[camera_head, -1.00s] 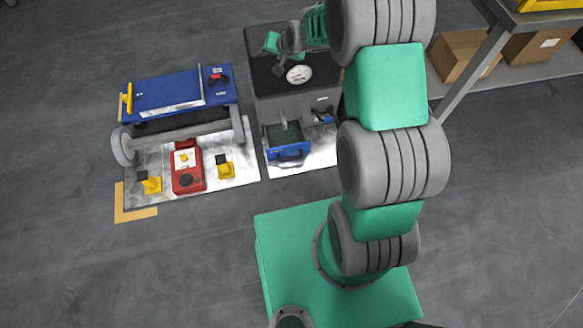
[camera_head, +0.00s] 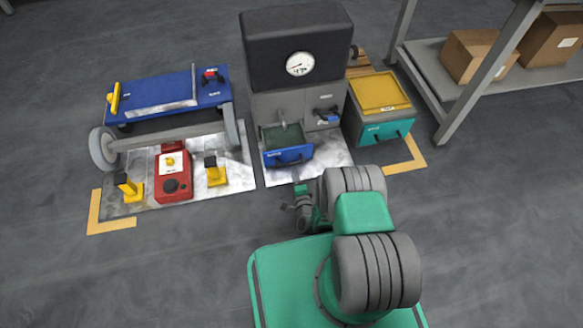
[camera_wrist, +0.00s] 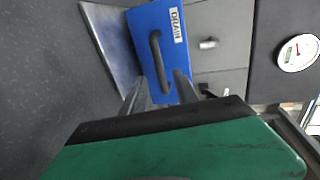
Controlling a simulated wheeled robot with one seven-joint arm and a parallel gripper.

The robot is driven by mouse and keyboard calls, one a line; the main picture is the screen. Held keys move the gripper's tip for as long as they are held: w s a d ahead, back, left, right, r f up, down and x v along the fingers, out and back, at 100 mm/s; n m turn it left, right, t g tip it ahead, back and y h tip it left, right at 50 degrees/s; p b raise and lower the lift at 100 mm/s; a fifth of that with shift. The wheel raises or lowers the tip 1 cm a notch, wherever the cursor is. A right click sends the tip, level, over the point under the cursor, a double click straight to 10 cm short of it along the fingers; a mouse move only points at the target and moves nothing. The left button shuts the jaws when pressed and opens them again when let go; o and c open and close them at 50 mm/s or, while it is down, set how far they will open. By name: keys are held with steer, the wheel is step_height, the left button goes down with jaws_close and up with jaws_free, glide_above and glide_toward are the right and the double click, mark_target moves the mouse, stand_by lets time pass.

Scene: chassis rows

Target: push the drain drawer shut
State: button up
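The drain drawer (camera_head: 289,155) has a blue front and stands pulled out of the grey machine (camera_head: 278,103), its dark inside visible from above. In the wrist view its blue front (camera_wrist: 149,50) shows a dark handle and a white DRAIN label. My gripper (camera_head: 302,196) is low in front of the drawer in the head view, small and partly hidden by my arm. In the wrist view two grey fingers of my gripper (camera_wrist: 160,90) show apart beyond the green hand, with the blue front between and past them. I cannot tell whether they touch it.
A teal box with a yellow lid (camera_head: 384,108) stands right of the machine. A blue cart (camera_head: 165,97), a red device (camera_head: 173,183) and yellow-black pieces (camera_head: 216,172) are at left. A shelf leg (camera_head: 480,85) stands at right. The floor before the drawer is mostly clear.

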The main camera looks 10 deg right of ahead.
mark_target(291, 163)
steer(key=b+x, duration=0.5)
steer(key=shift+a+f, duration=0.1)
steer(key=shift+f, duration=0.35)
steer(key=shift+w+b, duration=0.4)
steer(key=shift+b, duration=0.3)
steer(key=shift+w+r+b, duration=0.15)
steer(key=shift+w+b, duration=0.25)
steer(key=shift+w, duration=0.05)
steer(key=shift+r, duration=0.1)
steer(key=shift+c, duration=0.5)
jaws_close()
